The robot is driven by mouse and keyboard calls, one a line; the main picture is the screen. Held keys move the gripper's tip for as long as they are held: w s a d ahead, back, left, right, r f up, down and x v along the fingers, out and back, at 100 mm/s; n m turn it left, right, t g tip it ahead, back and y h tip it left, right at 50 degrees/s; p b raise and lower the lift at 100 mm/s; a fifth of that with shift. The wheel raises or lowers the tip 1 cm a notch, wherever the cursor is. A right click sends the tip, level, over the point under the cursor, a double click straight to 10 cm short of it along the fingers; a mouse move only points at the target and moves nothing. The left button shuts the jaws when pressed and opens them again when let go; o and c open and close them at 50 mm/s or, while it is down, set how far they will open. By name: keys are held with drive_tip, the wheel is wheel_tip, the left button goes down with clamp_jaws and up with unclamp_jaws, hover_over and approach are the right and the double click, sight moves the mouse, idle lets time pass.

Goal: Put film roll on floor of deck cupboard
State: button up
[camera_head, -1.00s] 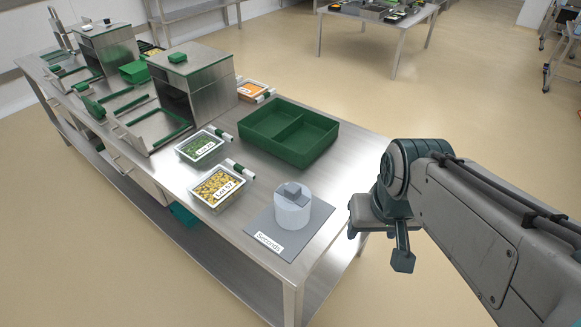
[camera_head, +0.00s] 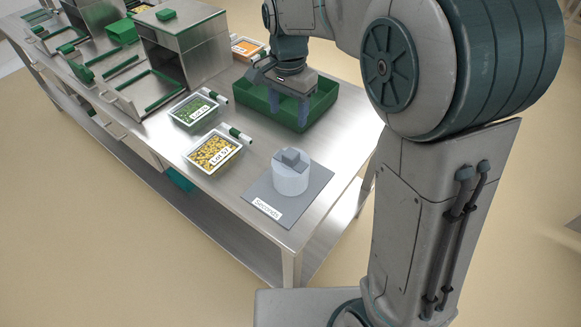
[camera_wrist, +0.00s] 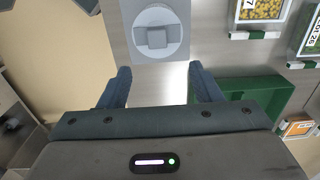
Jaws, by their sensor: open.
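A pale round roll (camera_head: 290,178) with a grey block on top, which looks like the film roll, stands upright on a grey mat labelled "Seconds" (camera_head: 312,188) at the table's near corner. In the wrist view the roll (camera_wrist: 168,18) is seen from above, beyond my fingertips.
Trays labelled "Lot 57" (camera_head: 213,152) and "Lot 26" (camera_head: 193,110) lie left of the roll, with white-and-green tubes beside them. An orange-filled tray (camera_head: 245,47) sits near the steel box. A second steel box (camera_head: 90,12) stands further left.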

hover_over(291, 153)
drive_tip(key=f, duration=0.8)
drive_tip(key=shift+w+a, duration=0.1)
drive_tip(key=shift+a, duration=0.2)
drive_tip(key=shift+d+f+p, duration=0.15)
drive_tip(key=shift+f+p, duration=0.15)
drive_tip(key=shift+f, duration=1.15)
drive_tip(key=shift+d+f+p, duration=0.15)
drive_tip(key=shift+f+p, duration=0.1)
drive_tip(key=shift+f, duration=1.15)
clamp_jaws()
